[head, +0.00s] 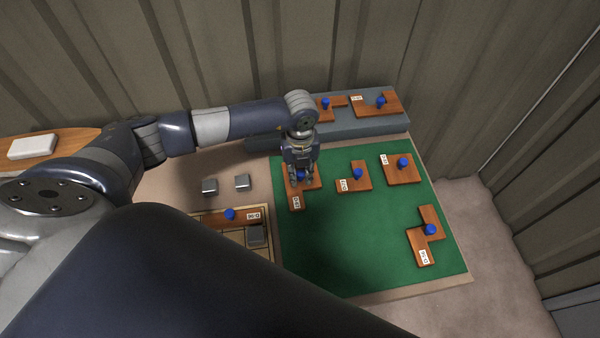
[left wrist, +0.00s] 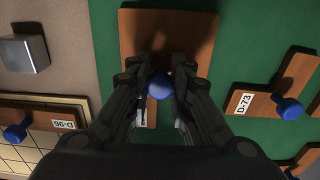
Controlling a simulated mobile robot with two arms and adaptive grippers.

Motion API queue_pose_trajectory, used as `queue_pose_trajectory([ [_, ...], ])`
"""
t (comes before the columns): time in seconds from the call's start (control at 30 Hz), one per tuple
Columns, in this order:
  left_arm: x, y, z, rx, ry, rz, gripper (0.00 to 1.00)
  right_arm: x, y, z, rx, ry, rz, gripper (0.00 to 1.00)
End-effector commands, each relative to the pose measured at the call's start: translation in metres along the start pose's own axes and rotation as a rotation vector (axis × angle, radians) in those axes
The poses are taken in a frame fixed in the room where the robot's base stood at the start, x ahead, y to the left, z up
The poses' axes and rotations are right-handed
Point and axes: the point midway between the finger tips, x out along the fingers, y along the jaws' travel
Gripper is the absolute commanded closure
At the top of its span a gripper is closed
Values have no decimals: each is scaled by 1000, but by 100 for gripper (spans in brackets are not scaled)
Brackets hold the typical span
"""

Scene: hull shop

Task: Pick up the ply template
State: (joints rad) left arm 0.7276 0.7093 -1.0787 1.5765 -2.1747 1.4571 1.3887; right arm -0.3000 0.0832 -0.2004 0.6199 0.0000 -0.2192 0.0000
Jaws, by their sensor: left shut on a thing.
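A brown ply template (head: 296,200) with a white label and a blue knob is at the left side of the green mat (head: 375,250). My left gripper (head: 301,177) points down over it and is shut on its blue knob. In the left wrist view the knob (left wrist: 160,86) sits between the two dark fingers, and the template (left wrist: 170,32) spreads out beyond them. I cannot tell whether the template touches the mat. The fingers hide part of it and its label. My right gripper is not in view.
Other knobbed templates lie on the mat: one labelled D-73 (left wrist: 270,90), a square one (head: 400,174), and an angled one (head: 421,247). More lie on a grey ledge (head: 360,125) behind. A gridded tray (head: 236,226) holds template D-96 (left wrist: 35,121). Grey blocks (head: 242,181) stand left.

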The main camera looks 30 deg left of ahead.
Motion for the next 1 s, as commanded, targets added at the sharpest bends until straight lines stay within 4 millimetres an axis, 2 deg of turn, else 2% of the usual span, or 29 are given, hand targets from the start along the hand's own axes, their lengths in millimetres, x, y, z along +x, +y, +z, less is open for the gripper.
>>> queue_pose_trajectory([
  [0.07,-2,4,-1,1,1,8,100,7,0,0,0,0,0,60],
  [0.17,-21,2,0,2,-2,4,100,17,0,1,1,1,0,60],
  [0.6,-32,65,-69,4,-2,5,100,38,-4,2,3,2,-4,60],
  [1.0,-39,99,-108,3,-3,3,100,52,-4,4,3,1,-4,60],
])
